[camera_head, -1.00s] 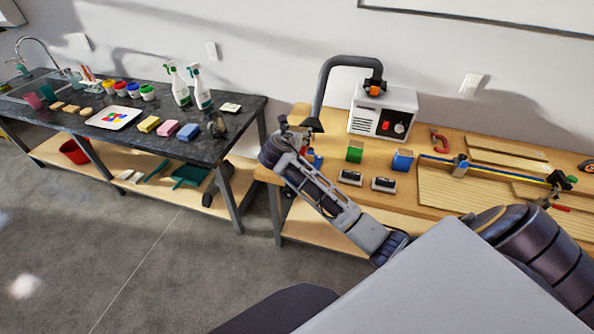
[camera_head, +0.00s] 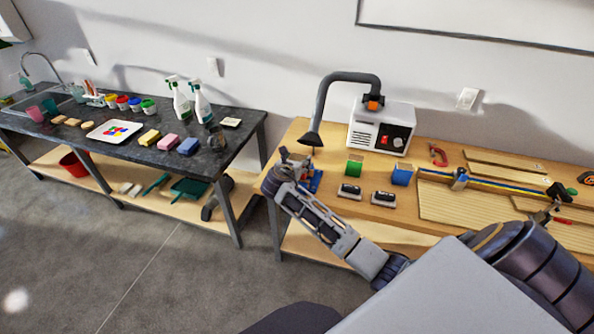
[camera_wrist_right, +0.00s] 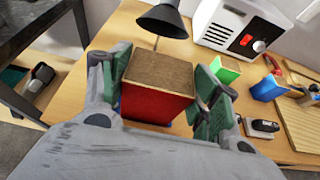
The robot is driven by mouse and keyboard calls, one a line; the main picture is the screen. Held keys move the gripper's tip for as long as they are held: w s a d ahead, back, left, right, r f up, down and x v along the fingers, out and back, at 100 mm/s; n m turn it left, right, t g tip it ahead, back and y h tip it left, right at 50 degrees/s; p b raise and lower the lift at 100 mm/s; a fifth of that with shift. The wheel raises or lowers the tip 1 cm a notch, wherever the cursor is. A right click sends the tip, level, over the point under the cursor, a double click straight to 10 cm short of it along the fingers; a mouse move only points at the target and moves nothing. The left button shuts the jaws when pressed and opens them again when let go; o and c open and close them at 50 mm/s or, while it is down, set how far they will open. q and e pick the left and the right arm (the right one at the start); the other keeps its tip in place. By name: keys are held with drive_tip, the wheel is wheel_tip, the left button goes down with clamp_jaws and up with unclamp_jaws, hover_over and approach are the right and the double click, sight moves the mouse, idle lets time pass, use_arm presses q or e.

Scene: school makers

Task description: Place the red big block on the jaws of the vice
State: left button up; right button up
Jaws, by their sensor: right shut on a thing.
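The red big block (camera_wrist_right: 155,103) has a brown wooden top and red side and is between the fingers of my right gripper (camera_wrist_right: 160,82) in the right wrist view. My right gripper is shut on it. My left gripper is not in view.
A green block (camera_head: 353,168), a blue block (camera_head: 401,177) and two black-and-white erasers (camera_head: 349,191) stand to the right. A white machine (camera_head: 380,128) is behind. A dark sink counter (camera_head: 215,160) stands left, across a gap.

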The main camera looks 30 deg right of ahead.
drive_tip(key=shift+f, duration=0.2)
drive_tip(key=shift+f, duration=1.8)
drive_tip(key=o, duration=1.2)
drive_tip(key=shift+f, duration=0.1)
drive_tip(key=v, duration=1.2)
